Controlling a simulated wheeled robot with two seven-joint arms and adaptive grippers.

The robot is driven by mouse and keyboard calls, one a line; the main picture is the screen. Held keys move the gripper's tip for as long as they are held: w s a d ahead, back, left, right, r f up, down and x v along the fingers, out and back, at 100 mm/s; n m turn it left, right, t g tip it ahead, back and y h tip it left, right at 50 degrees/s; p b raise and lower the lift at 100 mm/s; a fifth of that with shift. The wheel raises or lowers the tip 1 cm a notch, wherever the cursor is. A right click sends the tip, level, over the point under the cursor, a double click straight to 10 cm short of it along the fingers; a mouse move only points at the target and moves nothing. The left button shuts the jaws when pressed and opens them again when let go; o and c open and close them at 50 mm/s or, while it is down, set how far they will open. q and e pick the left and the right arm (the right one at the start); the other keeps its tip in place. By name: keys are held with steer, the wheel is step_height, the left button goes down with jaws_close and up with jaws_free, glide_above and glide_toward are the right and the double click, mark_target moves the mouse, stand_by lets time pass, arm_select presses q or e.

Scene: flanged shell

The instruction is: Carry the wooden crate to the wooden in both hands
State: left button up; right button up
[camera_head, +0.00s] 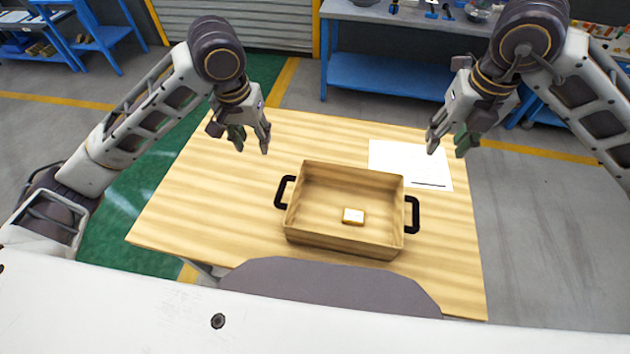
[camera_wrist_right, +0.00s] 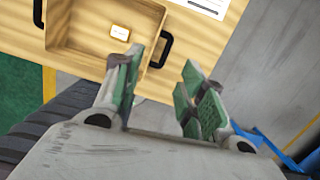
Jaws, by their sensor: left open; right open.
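The wooden crate (camera_head: 345,240) sits upright on the wooden table (camera_head: 205,195), with a black handle on its left side (camera_head: 281,191) and one on its right side (camera_head: 412,215). A small yellow and white block (camera_head: 353,216) lies inside it. My left gripper (camera_head: 252,146) is open and empty, above the table up and left of the crate. My right gripper (camera_head: 448,148) is open and empty, up and right of the crate. The right wrist view shows the crate (camera_wrist_right: 72,55) and its handle (camera_wrist_right: 162,49) beyond the open fingers. Neither gripper touches the crate.
A white sheet (camera_head: 410,165) with a dark line lies on the table behind the crate's right part. Blue workbenches (camera_head: 385,75) stand further back. The table is clear left of the crate.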

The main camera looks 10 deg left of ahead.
steer(key=shift+s+r, duration=0.2)
steer(key=shift+r, duration=1.2)
steer(key=shift+s+r, duration=0.2)
steer(key=shift+r, duration=1.15)
